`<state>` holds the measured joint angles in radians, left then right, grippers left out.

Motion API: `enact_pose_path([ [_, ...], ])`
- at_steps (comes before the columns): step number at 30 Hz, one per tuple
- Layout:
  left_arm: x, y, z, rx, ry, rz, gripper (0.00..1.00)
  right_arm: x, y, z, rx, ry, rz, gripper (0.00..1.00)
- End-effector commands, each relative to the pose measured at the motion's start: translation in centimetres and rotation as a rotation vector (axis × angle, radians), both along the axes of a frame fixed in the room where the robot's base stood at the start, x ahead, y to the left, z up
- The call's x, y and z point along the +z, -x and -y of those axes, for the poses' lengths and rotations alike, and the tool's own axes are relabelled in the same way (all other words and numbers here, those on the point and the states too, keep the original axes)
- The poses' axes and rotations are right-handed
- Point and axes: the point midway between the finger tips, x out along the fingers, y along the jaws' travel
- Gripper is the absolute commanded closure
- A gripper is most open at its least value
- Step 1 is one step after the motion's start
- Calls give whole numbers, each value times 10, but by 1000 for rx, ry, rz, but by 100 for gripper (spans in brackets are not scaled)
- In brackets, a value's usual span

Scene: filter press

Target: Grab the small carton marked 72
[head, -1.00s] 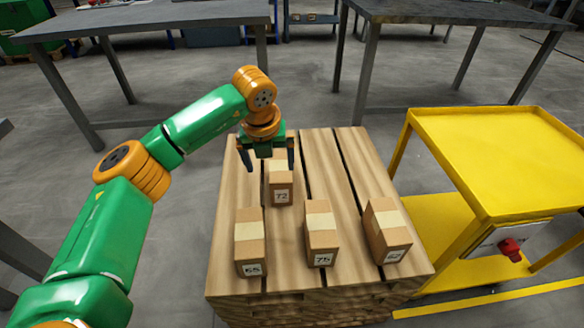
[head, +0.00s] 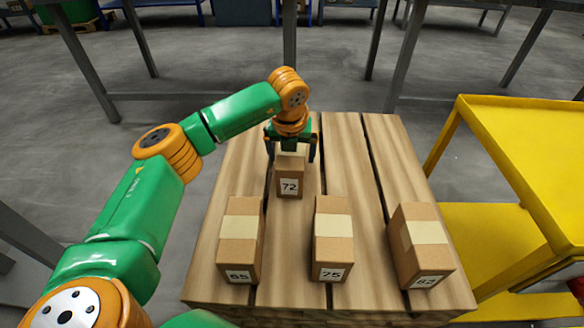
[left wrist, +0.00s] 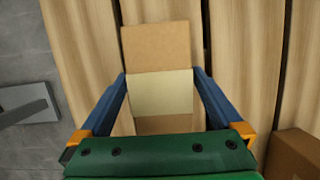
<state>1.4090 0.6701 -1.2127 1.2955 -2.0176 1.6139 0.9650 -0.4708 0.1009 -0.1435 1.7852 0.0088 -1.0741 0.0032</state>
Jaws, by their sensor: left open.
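The small carton marked 72 (head: 289,186) stands at the far part of the wooden pallet, its label facing me. My left gripper (head: 291,155) is open over it, pointing down, with one finger on each side of the carton. In the left wrist view, the carton (left wrist: 160,50) lies between the two blue fingers (left wrist: 163,85) of the gripper, with its pale tape strip across the middle. I cannot tell whether the fingers touch its sides. My right gripper is not in view.
The pallet (head: 345,150) also bears cartons marked 65 (head: 240,245), 75 (head: 332,245) and one at the right (head: 420,250), possibly 62, along its near edge. A yellow cart (head: 530,150) stands to the right. Grey tables stand behind. The pallet's far right is clear.

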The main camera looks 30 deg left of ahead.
Motion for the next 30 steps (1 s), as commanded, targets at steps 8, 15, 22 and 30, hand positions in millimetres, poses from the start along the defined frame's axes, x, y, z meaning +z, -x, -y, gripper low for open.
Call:
enact_pose_path([
  [8, -13, -4, -2, 0, 0, 1, 0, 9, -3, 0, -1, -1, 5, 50],
  [15, -14, -4, -1, 0, 0, 1, 0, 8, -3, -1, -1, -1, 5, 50],
  [22, -18, -4, -2, 0, 0, 1, 0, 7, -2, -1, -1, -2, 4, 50],
  [30, -18, -4, -2, 0, 0, 1, 0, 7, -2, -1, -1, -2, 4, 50],
])
